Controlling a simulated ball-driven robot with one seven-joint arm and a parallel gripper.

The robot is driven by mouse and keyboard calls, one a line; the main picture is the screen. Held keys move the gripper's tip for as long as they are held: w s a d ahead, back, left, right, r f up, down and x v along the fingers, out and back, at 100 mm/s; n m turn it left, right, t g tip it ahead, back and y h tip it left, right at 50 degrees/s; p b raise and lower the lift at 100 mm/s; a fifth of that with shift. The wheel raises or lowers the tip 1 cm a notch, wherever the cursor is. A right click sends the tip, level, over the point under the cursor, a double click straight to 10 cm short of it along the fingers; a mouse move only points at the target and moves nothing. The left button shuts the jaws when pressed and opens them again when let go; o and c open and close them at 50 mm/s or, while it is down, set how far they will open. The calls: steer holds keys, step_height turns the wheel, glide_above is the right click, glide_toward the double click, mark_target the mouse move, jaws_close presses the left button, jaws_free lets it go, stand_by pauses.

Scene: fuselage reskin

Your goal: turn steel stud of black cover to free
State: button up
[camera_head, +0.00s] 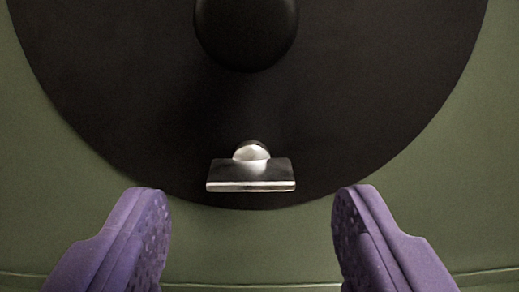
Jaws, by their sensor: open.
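The black cover (150,90) is a large round disc on the green surface, filling the upper part of the view. The steel stud (251,176) sits near the cover's lower edge. It has a rounded post and a flat shiny bar lying left to right across the picture. My gripper (250,205) shows as two purple fingers at the lower left and lower right. It is open and empty, with the fingers wide apart. The stud lies between them in the picture, slightly above the fingertips, and neither finger touches it.
A round black knob (246,30) stands out from the cover above the stud, cut off by the top edge. The green panel (245,245) around the cover is bare. A thin pale seam runs along the bottom of the view.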

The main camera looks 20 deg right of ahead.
mark_target(252, 175)
steer(key=shift+x, duration=1.2)
steer(key=c, duration=1.1)
steer(key=shift+o, duration=0.2)
steer(key=n+b, duration=0.4)
steer(key=b, duration=0.2)
steer(key=n+b, duration=0.5)
steer(key=shift+f+b, duration=0.2)
steer(key=shift+b, duration=0.15)
steer(key=n+b, duration=0.4)
steer(key=n, duration=0.1)
steer(key=shift+b, duration=0.4)
steer(key=shift+r+n+b, duration=0.15)
steer(key=shift+n+b, duration=1)
steer(key=shift+n, duration=0.65)
steer(key=shift+r+n, duration=0.1)
steer(key=shift+n, duration=0.2)
